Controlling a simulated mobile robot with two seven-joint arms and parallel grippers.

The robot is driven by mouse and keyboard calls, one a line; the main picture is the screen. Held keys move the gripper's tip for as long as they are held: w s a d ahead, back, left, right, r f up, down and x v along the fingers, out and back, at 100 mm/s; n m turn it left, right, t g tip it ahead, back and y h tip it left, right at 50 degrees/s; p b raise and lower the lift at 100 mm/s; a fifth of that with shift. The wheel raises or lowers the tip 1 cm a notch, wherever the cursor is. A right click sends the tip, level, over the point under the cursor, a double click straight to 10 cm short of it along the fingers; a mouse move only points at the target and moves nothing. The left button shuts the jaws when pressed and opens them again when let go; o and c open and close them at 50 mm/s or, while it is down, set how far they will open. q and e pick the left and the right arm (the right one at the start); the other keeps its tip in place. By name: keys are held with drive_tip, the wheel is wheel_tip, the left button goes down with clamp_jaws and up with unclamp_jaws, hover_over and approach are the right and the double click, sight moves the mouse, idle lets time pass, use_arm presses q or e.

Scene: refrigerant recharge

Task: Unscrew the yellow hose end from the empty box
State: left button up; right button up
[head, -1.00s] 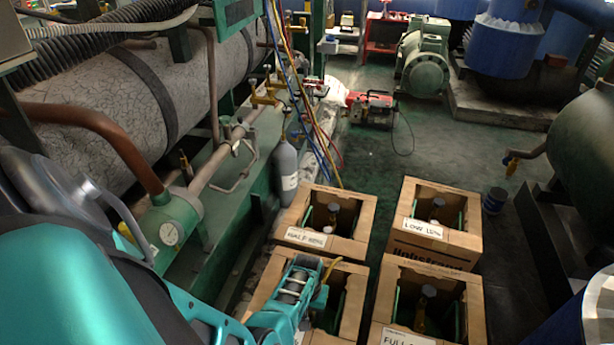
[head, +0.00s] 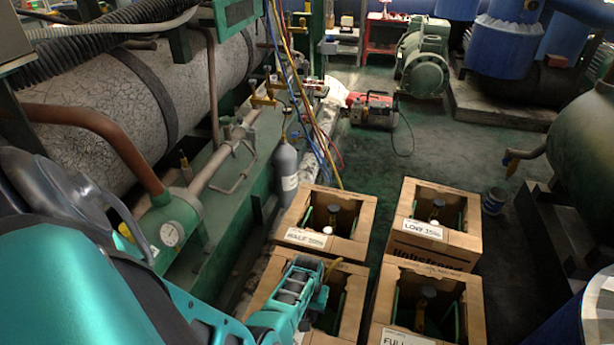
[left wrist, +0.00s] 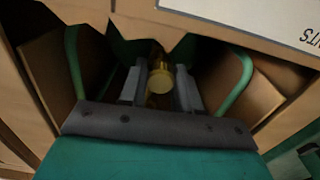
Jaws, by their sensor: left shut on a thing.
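The front-left cardboard box (head: 352,306) is below my left arm in the head view. Its front label is mostly hidden by the arm. My left gripper (left wrist: 160,88) reaches into a box between two green bars in the left wrist view. Its two grey fingers are shut on a brass-yellow hose end (left wrist: 159,82), which stands between them. In the head view the fingertips are hidden behind my arm, and a short yellow piece of hose (head: 332,266) shows beside the wrist. The thread under the hose end is too dark to see. My right gripper is not in view.
Boxes labelled HALF (head: 304,238), LOW (head: 422,228) and FULL (head: 405,338) stand around this one. A grey cylinder (head: 286,168) and hanging coloured hoses (head: 312,122) are behind, by the green machine frame. The floor beyond the boxes is mostly clear.

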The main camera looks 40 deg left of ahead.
use_arm(q)
drive_tip(key=shift+n, duration=1.8)
drive_tip(key=shift+n+p, duration=0.35)
drive_tip(key=shift+n, duration=1.45)
